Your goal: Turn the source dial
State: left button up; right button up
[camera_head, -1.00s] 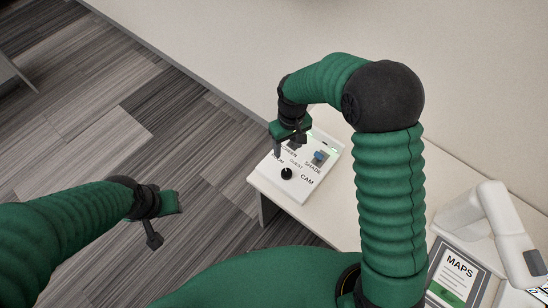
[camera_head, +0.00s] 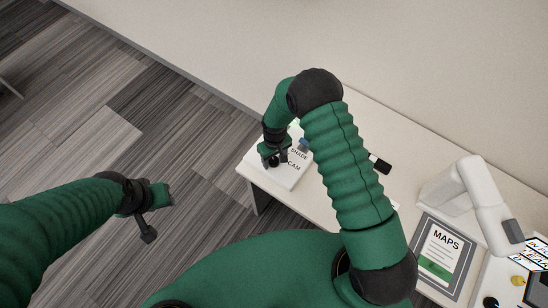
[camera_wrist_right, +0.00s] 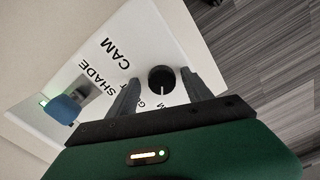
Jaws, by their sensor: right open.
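The source dial (camera_wrist_right: 161,79) is a round black knob with a white pointer line on a white control panel (camera_wrist_right: 150,30). In the right wrist view its pointer faces down, toward my gripper. My right gripper (camera_wrist_right: 163,86) is open, with its fingers on either side of the dial's near side; I cannot tell whether they touch it. The head view shows my right gripper (camera_head: 274,157) over the panel (camera_head: 291,178), hiding much of the dial area. CAM and SHADE labels are readable; another is partly hidden. My left gripper (camera_head: 159,213) is open and empty over the floor.
A blue control (camera_wrist_right: 62,108) sits on the panel beside SHADE. The desk (camera_head: 315,197) also holds a small black object (camera_head: 380,163), a framed MAPS sign (camera_head: 442,252) and a white jointed device (camera_head: 480,196). A wall stands behind.

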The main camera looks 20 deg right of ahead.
jog(key=shift+d, duration=0.1)
jog(key=shift+c, duration=1.1)
jog(key=shift+a, duration=0.35)
jog(key=c, duration=0.7)
jog(key=shift+w, duration=0.1)
grip_shut()
jog(key=shift+d, duration=0.15)
